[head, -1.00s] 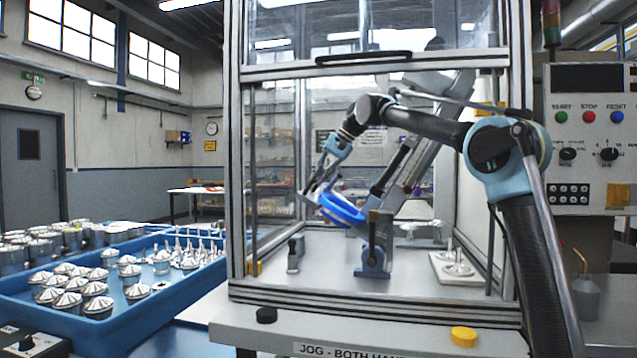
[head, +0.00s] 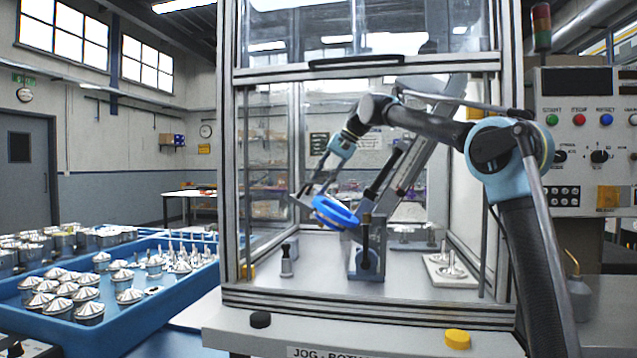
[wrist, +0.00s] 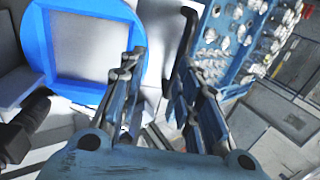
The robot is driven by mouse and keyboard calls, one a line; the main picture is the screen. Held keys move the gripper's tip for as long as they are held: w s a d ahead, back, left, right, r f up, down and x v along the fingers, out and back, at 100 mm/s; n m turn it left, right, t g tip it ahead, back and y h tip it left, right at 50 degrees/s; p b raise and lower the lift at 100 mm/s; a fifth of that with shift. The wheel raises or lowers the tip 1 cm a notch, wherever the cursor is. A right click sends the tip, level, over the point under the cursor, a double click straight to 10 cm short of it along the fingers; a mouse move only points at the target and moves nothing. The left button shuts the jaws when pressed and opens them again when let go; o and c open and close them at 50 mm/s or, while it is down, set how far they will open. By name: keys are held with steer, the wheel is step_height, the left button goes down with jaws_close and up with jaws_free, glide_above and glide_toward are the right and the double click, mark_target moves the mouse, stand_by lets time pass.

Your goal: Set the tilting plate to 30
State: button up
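The tilting plate is a blue round disc (head: 335,212) on a grey stand inside the framed enclosure. It sits tilted, its left side higher. In the wrist view its blue rim (wrist: 42,45) surrounds a pale square face (wrist: 95,42). My gripper (head: 304,200) is at the plate's upper left edge. In the wrist view my gripper (wrist: 158,85) has its fingers spread apart, with nothing seen held between them. The left finger overlaps the blue rim; whether it touches, I cannot tell. No angle scale is readable.
The stand carries a dark clamp lever (head: 366,240). A small dark-topped post (head: 287,260) stands left of it, and a white block with metal pins (head: 450,268) stands right. The enclosure frame (head: 231,180) surrounds my forearm. A blue tray (head: 130,322) of metal parts lies outside, left.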

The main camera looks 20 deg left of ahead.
steer(key=w+d, duration=0.1)
steer(key=d, duration=0.9)
steer(key=shift+w, duration=0.3)
steer(key=shift+d, duration=0.1)
